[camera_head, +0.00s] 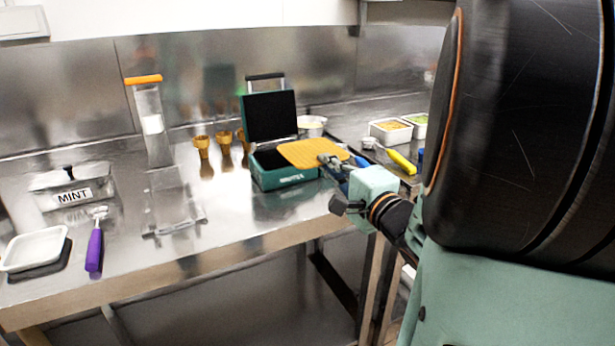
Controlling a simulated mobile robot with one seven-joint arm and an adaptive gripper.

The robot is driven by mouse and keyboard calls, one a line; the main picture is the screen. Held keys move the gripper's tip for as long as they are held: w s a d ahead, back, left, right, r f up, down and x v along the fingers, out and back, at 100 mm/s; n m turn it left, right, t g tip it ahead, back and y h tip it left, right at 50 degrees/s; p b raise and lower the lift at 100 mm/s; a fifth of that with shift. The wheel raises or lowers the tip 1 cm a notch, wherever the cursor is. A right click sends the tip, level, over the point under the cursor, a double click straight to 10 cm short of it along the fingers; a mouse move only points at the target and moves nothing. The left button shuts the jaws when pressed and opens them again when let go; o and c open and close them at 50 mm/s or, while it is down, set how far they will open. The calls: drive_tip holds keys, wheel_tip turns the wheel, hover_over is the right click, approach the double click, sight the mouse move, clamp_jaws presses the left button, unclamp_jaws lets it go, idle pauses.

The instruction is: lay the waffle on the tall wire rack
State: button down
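The waffle (305,152) is a flat, golden-yellow slab, tilted slightly, at the mouth of the open teal waffle iron (285,176). My gripper (328,160) comes from the right and is shut on the waffle's right edge. The waffle overlaps the iron's lower half in the picture; I cannot tell whether it touches it. I cannot make out a tall wire rack for certain. A low, see-through or shiny stand (173,205) is on the counter left of the iron.
A tall clear dispenser with an orange top (144,79) and small golden cups (225,140) stand left of the iron. A MINT tub (72,192), purple-handled scoop (94,248) and white tray (35,248) are far left. A yellow-handled scoop (401,161) and topping containers (390,132) are right.

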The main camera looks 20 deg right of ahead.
drive_tip(key=shift+s+r, duration=0.1)
drive_tip(key=shift+r, duration=0.05)
drive_tip(key=w+a+r+p, duration=0.4)
drive_tip(key=w+a+p, duration=0.2)
drive_tip(key=p, duration=0.5)
drive_tip(key=w+a+r+p, duration=0.4)
drive_tip(key=w+a+p, duration=0.2)
drive_tip(key=a+p, duration=0.5)
drive_tip(key=shift+a+r+h, duration=0.25)
drive_tip(key=shift+r+h, duration=0.05)
drive_tip(key=shift+a, duration=0.1)
